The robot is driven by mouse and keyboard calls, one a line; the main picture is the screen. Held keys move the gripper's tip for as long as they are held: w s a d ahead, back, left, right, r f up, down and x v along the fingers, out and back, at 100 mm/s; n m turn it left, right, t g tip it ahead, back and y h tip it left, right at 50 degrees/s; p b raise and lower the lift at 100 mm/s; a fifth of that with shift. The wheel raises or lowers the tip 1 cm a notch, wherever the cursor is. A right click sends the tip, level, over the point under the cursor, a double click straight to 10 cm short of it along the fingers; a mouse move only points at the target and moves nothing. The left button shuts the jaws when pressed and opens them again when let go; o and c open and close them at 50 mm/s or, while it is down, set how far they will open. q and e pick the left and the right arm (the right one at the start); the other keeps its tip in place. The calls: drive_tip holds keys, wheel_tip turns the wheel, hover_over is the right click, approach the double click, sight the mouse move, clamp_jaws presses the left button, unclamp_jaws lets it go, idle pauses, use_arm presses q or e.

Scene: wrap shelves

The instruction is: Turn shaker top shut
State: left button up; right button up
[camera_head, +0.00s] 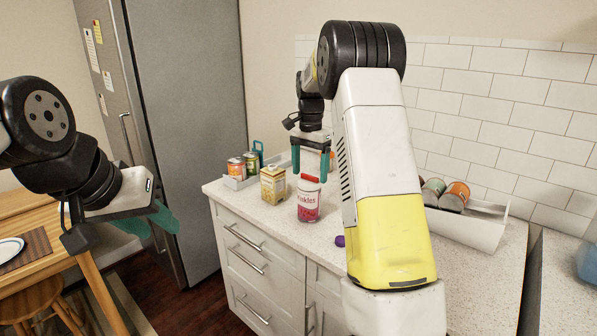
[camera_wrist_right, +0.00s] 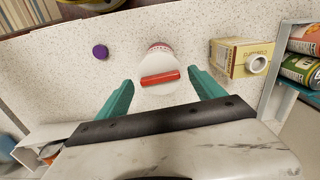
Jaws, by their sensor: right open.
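The shaker (camera_head: 308,206) stands upright on the counter, with a pink label and red-pink contents. Its white top with a raised red bar (camera_wrist_right: 160,78) shows in the right wrist view. My right gripper (camera_head: 312,163) is open, with its teal fingers over the shaker's top in the head view. In the right wrist view, the fingertips (camera_wrist_right: 160,84) stand left and right of the top, with a gap on both sides. My left gripper (camera_head: 150,222) hangs at the left, away from the counter; its jaw opening is unclear.
A yellow carton (camera_head: 273,186) stands left of the shaker, near a rack of cans (camera_head: 237,169). A purple cap (camera_head: 340,241) lies on the counter near the front edge. A white holder (camera_head: 468,230) with cans is at the right. A tiled wall closes the back.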

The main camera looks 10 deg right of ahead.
sight(310, 176)
wheel_tip(310, 176, up, 7)
drive_tip(key=shift+r, duration=0.25)
drive_tip(key=shift+s+r, duration=0.1)
drive_tip(key=s+a+r+n+t+y, duration=0.1)
drive_tip(key=s+r+n+t, duration=0.15)
drive_tip(key=s, duration=0.55)
drive_tip(key=s+r+n+t+y, duration=0.1)
drive_tip(key=s+r+n, duration=0.1)
drive_tip(key=s+r, duration=0.35)
drive_tip(key=s+a+f+n+t, duration=0.1)
drive_tip(key=s+a+f+n, duration=0.1)
drive_tip(key=s, duration=0.7)
drive_tip(key=s+a+f+n+t, duration=0.1)
drive_tip(key=s+a+f+n, duration=0.1)
drive_tip(key=s, duration=0.8)
wheel_tip(310, 176, down, 3)
drive_tip(key=shift+s+r+n+t, duration=0.2)
drive_tip(key=shift+n+t, duration=0.15)
drive_tip(key=shift+n, duration=0.4)
